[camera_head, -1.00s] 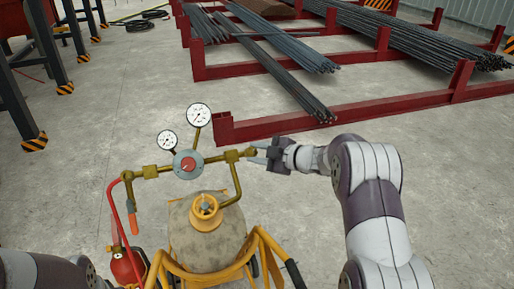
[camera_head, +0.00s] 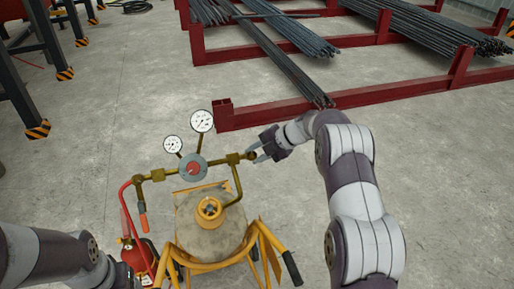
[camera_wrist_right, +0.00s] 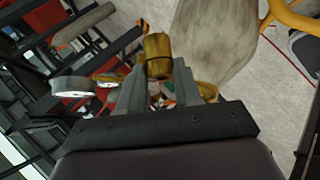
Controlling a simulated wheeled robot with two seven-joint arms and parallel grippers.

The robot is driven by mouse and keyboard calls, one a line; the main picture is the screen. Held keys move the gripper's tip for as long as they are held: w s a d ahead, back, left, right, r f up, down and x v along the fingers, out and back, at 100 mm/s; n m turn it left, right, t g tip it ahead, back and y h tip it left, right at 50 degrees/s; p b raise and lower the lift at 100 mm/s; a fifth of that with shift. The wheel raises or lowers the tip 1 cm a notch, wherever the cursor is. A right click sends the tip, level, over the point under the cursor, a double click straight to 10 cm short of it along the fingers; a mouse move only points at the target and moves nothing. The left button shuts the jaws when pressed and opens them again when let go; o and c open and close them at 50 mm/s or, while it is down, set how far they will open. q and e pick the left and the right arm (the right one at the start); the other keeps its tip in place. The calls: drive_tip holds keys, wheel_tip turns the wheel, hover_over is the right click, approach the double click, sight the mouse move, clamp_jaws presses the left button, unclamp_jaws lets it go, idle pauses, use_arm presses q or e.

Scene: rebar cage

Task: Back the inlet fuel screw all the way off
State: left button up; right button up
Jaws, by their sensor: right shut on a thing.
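The inlet fuel screw (camera_head: 251,155) appears to be the small fitting at the right end of the brass pipework on the gas cylinder (camera_head: 213,225). My right gripper (camera_head: 257,154) reaches it from the right and is shut on it, its fingers hiding much of it. In the right wrist view the two grey fingers (camera_wrist_right: 158,88) stand either side of brass parts, with a brass cylinder (camera_wrist_right: 158,50) just beyond the tips. A regulator with a red centre (camera_head: 193,168) and two round gauges (camera_head: 202,121) sits left of the screw. My left gripper is out of view; only its arm shows.
A yellow cart frame (camera_head: 205,260) with black handles carries the cylinder. A red hose (camera_head: 125,200) and a red extinguisher (camera_head: 135,257) are at its left. Red racks (camera_head: 290,112) with rebar stand behind. Concrete floor is free to the right.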

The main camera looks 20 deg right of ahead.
drive_tip(key=shift+r+n+p, duration=0.15)
drive_tip(key=shift+n+p, duration=0.15)
idle(0.4)
drive_tip(key=o, duration=0.7)
drive_tip(key=shift+o, duration=0.3)
drive_tip(key=shift+s, duration=0.1)
